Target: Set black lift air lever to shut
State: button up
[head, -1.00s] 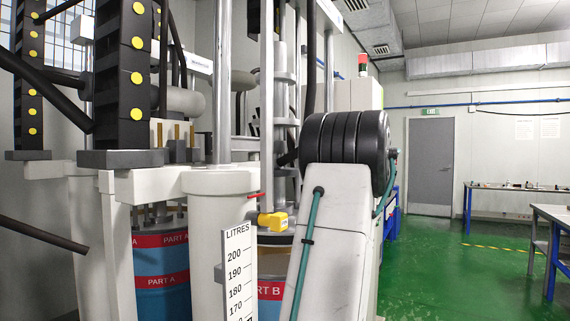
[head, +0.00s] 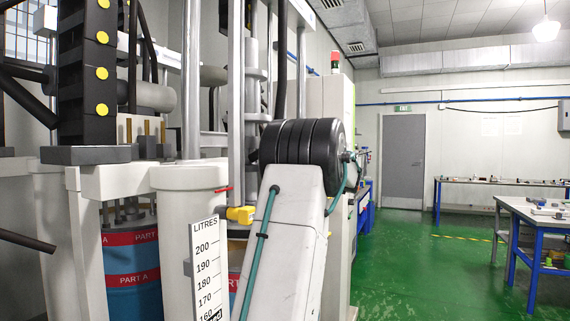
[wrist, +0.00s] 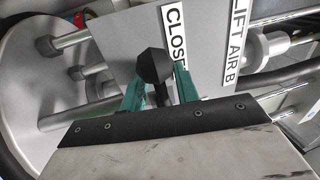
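The black lift air lever shows in the wrist view as a black faceted knob (wrist: 154,66) on a short dark stem, in front of a grey panel (wrist: 125,40). A white label reading "LIFT AIR B" (wrist: 238,45) and another beginning "CLOSE" (wrist: 176,40) are on the panel, right of the knob. My gripper (wrist: 160,90) has its green fingers apart, one on each side of the stem. Gaps show between the fingers and the stem, so it looks open. Neither the gripper nor the lever can be made out in the head view.
Part A drum (head: 133,290) stands left, under the press frame. A yellow-handled valve (head: 240,214) and a "LITRES" scale (head: 208,270) are near my arm. Metal rods (wrist: 285,38) run close around the panel. Green floor (head: 420,270) is open to the right, with a blue-legged workbench (head: 515,235) beyond.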

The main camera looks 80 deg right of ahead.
jog(key=shift+w, duration=0.1)
jog(key=v, duration=0.7)
jog(key=shift+s, duration=0.4)
jog(key=shift+a+f, duration=0.1)
